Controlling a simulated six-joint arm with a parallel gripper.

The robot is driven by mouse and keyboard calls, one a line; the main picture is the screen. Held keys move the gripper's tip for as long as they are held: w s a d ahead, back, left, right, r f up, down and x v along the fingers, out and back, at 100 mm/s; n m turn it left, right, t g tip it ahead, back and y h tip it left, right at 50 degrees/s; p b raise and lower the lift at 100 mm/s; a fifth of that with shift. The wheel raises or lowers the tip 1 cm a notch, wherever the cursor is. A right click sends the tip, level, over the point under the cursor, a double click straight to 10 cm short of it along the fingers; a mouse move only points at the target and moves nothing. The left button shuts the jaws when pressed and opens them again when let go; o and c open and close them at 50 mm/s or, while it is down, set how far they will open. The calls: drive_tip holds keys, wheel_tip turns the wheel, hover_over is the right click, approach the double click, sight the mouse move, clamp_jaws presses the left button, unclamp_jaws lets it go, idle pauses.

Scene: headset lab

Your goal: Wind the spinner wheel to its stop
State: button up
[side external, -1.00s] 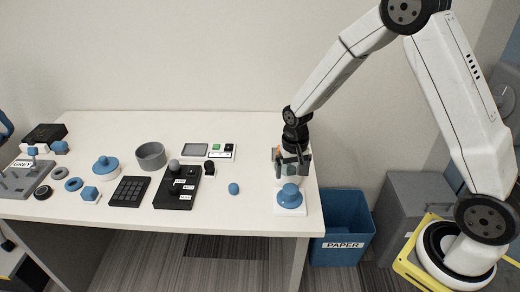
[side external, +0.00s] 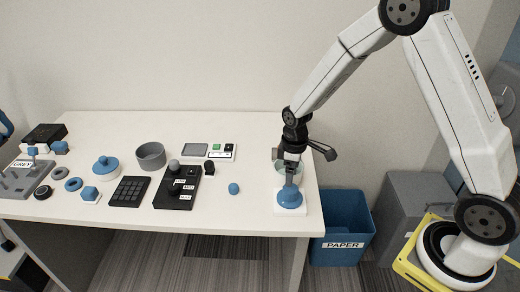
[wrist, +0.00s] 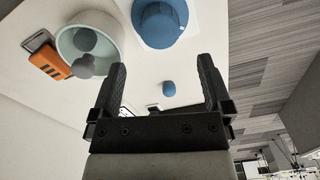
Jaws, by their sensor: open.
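The likely spinner wheel is a round blue piece (side external: 290,197) on a white base plate (side external: 291,210) near the table's right end. In the wrist view, its round blue top (wrist: 160,22) shows at the top edge, partly cut off, beyond my fingertips. My gripper (wrist: 161,65) is open, with nothing between its two fingers. In the side view it hangs above and slightly behind the blue piece, with one finger sticking out to the right. I see no grip on the wheel; whether anything touches it is unclear in the side view.
A pale bowl (wrist: 88,40) with grey round things in it and an orange block (wrist: 48,62) stand close to the wheel. A small blue ball (side external: 234,188) lies left of it. A black control box (side external: 177,187) is farther left. A blue paper bin (side external: 343,228) stands beside the table.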

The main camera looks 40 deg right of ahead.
sight(290, 189)
drive_tip(key=shift+f, duration=0.2)
drive_tip(key=shift+f, duration=3.75)
drive_tip(key=shift+c, duration=0.2)
drive_tip(key=c, duration=1.2)
drive_tip(key=shift+m, duration=2.6)
drive_tip(key=o, duration=1.2)
drive_tip(key=shift+o, duration=0.2)
drive_tip(key=shift+r, duration=0.15)
